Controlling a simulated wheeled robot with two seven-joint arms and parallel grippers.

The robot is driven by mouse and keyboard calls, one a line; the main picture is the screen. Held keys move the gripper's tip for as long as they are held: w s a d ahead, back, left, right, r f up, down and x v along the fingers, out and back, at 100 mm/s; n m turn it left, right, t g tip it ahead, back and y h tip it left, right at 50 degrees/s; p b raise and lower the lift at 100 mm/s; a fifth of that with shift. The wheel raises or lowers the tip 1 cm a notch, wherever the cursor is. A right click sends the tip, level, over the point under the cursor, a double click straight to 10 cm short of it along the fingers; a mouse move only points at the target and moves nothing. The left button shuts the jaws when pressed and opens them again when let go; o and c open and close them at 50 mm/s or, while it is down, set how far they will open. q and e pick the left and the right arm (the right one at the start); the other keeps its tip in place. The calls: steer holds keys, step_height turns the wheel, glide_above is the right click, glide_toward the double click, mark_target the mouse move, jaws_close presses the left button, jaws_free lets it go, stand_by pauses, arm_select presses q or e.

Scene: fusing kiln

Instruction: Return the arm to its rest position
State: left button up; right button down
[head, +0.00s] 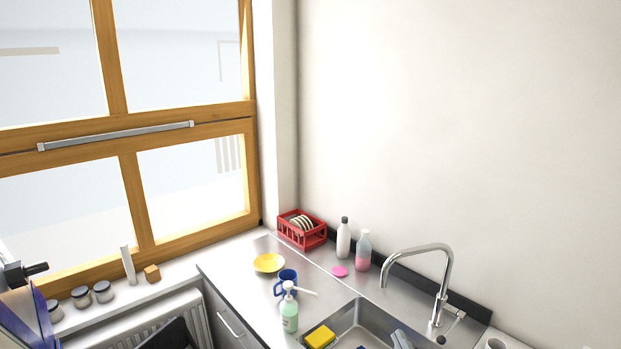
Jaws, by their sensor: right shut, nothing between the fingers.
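No gripper shows clearly in the head view. A grey-blue shape (402,340) at the bottom edge, over the right part of the sink, may be part of my right gripper or an item in the sink; I cannot tell which. I see nothing held by either gripper. My left gripper does not show.
The sink (352,318) has a yellow sponge (320,338) and tall tap (446,285). A soap pump bottle (289,314), blue mug (287,278), yellow bowl (268,263), red dish rack (302,230) and two bottles stand around it. Jars (81,297) line the window sill.

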steer(key=s+d+f+m+g+h, duration=0.45)
steer(key=s+f+m+g, duration=0.3)
steer(key=s+f, duration=0.6)
steer(key=s+f+m+g+y, duration=0.1)
steer(key=s+f+g, duration=0.25)
steer(key=s, duration=0.45)
steer(key=s+f+m+g+y, duration=0.1)
steer(key=s+f+g, duration=0.25)
steer(key=s, duration=0.35)
step_height(320, 180, down, 36)
steer(key=g+b, duration=0.2)
steer(key=b, duration=0.4)
steer(key=s+d+f+b, duration=0.2)
steer(key=s+f, duration=0.7)
steer(key=f, duration=0.2)
steer(key=s+d+f+g+b, duration=0.1)
steer(key=s+d+f+b, duration=0.1)
steer(key=s+f, duration=0.8)
step_height(320, 180, down, 3)
steer(key=shift+s+r+h, duration=0.2)
steer(key=shift+s+h, duration=0.1)
steer(key=shift+h, duration=0.05)
steer(key=shift+a, duration=0.1)
